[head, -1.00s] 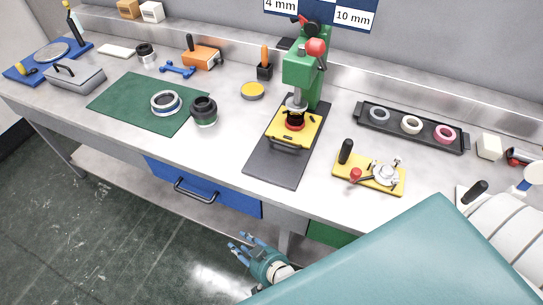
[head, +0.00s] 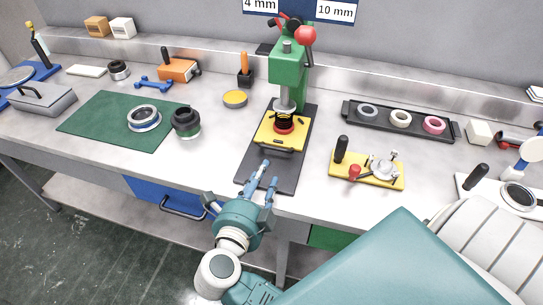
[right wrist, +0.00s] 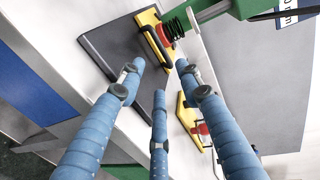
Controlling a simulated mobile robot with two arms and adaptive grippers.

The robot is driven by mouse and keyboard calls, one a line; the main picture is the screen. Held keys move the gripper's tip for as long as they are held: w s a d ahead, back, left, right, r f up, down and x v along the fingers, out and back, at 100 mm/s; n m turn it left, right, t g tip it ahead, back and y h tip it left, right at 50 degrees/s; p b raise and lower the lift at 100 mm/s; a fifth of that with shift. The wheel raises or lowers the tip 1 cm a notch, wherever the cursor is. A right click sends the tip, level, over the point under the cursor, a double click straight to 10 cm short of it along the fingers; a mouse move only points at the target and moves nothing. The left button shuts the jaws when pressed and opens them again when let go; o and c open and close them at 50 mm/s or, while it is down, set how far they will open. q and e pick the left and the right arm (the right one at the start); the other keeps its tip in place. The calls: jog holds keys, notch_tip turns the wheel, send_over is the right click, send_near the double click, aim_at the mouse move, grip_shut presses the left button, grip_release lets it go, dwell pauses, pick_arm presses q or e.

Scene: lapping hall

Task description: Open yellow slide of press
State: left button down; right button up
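The green press (head: 288,70) with a red knob stands on a dark base plate (head: 252,165) in the middle of the bench. Its yellow slide (head: 268,130) lies low on the base, with a red and black part on top and a black handle (head: 272,149) along its front edge. My right gripper (head: 264,178) has its blue fingers spread, empty, over the front of the base plate, short of the handle. In the right wrist view, the slide (right wrist: 147,24) and handle (right wrist: 159,52) show beyond the open fingertips (right wrist: 159,70). My left gripper is not in view.
A yellow fixture (head: 367,178) with a black knob stands right of the press. A black tray (head: 384,121) of rings lies behind it. A green mat (head: 90,125) with a ring and a dark cup lies left.

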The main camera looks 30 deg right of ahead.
aim_at(273, 163)
jog(key=p+x, duration=0.1)
jog(key=x, duration=0.9)
jog(key=shift+w+d, duration=0.1)
grip_shut()
